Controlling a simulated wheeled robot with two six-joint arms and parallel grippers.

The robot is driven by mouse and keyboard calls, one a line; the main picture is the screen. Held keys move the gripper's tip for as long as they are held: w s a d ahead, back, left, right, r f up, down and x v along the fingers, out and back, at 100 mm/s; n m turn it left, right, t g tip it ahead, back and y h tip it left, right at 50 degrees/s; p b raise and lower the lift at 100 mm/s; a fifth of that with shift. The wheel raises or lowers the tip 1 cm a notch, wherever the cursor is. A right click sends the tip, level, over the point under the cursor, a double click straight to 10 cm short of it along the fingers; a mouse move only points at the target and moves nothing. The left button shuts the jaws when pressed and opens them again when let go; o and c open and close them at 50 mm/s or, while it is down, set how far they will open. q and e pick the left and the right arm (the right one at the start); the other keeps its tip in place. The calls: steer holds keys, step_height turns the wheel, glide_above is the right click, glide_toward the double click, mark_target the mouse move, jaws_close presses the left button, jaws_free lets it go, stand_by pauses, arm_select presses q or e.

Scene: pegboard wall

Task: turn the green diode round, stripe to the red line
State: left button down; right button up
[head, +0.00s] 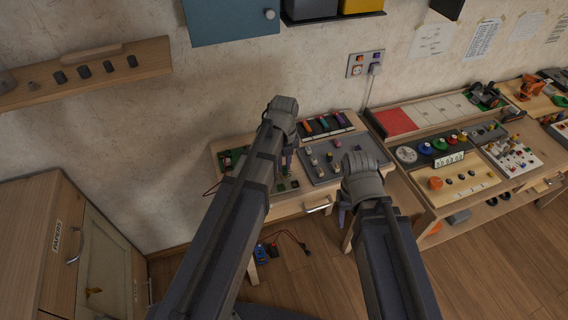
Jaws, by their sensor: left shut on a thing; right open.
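My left gripper (288,167) is over the small wooden work table (289,207), between a green circuit board (288,186) and a grey board with several small coloured parts (330,171). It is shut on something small. The arm covers much of it, and I cannot make out its colour or any stripe. I cannot pick out the green diode or the red line for sure at this size. My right gripper (343,213) is open and empty at the table's front right, in front of the grey board.
A dark rack of coloured pieces (325,125) stands behind the grey board. A longer bench (423,214) with trays and panels is on the right. A wooden cabinet (40,240) is at lower left. A wall socket (365,65) is above the table.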

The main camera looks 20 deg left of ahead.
mark_target(285, 166)
arm_select(q)
steer(key=shift+f+b, duration=1)
steer(key=c, duration=0.8)
jaws_free()
steer(key=shift+o, duration=0.2)
steer(key=shift+r, duration=0.2)
steer(key=shift+r+p, duration=2.4)
steer(key=shift+p, duration=0.25)
steer(key=shift+s+d+n, duration=0.25)
steer(key=shift+d+n, duration=0.05)
steer(key=shift+n, duration=0.1)
steer(key=s+d+n, duration=0.5)
steer(key=s+n, duration=0.2)
steer(key=n, duration=0.5)
steer(key=s+d+n+y, duration=0.1)
steer(key=s+d+n, duration=0.4)
steer(key=n, duration=0.8)
steer(key=shift+s, duration=0.9)
